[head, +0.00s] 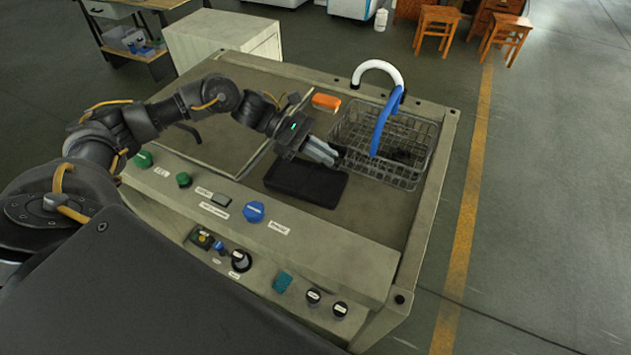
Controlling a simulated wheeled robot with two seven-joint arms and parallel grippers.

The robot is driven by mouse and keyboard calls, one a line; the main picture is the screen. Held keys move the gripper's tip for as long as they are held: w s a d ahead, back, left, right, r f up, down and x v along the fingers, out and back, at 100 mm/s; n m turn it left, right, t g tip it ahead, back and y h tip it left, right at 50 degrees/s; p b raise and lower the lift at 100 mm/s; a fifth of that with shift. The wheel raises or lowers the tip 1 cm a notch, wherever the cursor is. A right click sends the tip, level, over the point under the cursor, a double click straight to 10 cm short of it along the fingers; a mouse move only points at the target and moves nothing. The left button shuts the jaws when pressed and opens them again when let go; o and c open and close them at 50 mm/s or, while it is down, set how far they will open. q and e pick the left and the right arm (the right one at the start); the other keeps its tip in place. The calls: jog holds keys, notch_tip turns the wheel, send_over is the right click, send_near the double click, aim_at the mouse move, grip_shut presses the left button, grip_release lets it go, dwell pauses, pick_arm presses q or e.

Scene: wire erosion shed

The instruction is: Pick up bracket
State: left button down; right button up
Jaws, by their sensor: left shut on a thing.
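My left gripper (322,152) reaches in from the left over the machine's worktop, just above and beyond the black pad and at the left side of the wire basket. Its fingers are shut on a small dark thing, the bracket (339,153), of which only a bit shows at the fingertips. Its shape is mostly hidden, and I cannot tell whether it touches anything below. My right gripper is not in view.
The wire basket (420,172) holds dark items. A white and blue hose (379,125) arches over it. A black pad (306,183) and an orange block (326,102) lie on the worktop (375,213). The control panel (240,215) with knobs runs along the front.

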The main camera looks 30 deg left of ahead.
pick_arm(q)
jog(key=w+d+r+b, duration=0.1)
jog(key=w+r+b, duration=0.3)
jog(key=w, duration=0.6)
jog(key=shift+w+d+r, duration=0.15)
jog(key=shift+d+r, duration=0.05)
jog(key=shift+r, duration=0.6)
